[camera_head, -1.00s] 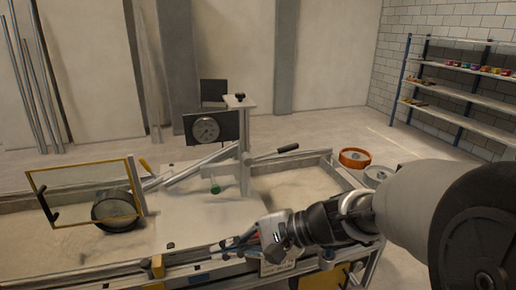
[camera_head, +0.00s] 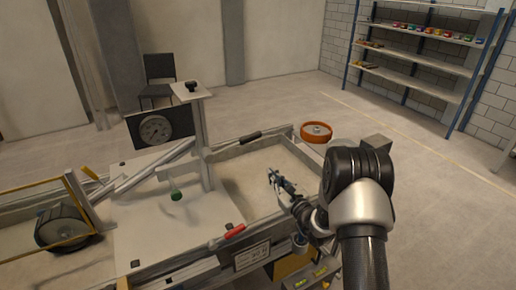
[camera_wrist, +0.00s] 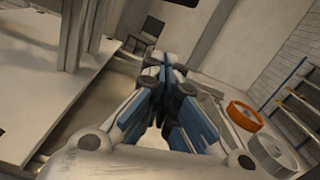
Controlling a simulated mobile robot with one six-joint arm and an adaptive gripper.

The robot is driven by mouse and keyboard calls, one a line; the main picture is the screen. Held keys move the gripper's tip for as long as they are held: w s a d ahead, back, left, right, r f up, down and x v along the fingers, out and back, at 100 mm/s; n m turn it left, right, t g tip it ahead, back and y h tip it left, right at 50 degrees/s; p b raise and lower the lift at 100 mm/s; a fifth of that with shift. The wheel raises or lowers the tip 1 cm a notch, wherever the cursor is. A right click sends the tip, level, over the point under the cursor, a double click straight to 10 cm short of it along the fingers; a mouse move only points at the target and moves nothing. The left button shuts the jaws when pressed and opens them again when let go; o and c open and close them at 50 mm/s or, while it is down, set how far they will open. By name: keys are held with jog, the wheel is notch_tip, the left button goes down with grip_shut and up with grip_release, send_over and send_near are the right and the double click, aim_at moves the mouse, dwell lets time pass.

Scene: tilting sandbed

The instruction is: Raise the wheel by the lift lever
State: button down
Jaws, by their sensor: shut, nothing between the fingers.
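The dark wheel (camera_head: 62,228) rests low on the sandbed at the left, partly behind a yellow frame. A metal beam (camera_head: 150,167) runs from near the wheel to the upright post (camera_head: 202,145). A black-gripped lever (camera_head: 250,137) extends right from the post near the far rim. A red-handled lever (camera_head: 234,231) sits at the front edge. No label shows which is the lift lever. My gripper (camera_head: 274,180) is shut and empty, over the right sand bay, apart from both handles. The wrist view shows its closed fingers (camera_wrist: 172,68).
A round dial (camera_head: 155,130) stands behind the beam. A green knob (camera_head: 176,196) is on the white plate (camera_head: 190,232). A shelf (camera_head: 430,60) stands at the back right.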

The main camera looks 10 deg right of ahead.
jog(key=shift+s, duration=0.1)
jog(key=w+a+r+b, duration=0.1)
jog(key=w+a+r, duration=0.1)
jog(key=w, duration=0.3)
jog(key=w+a+r+b, duration=0.1)
jog(key=w+a+r, duration=0.1)
jog(key=w, duration=0.3)
jog(key=shift+r, duration=0.25)
dwell(0.3)
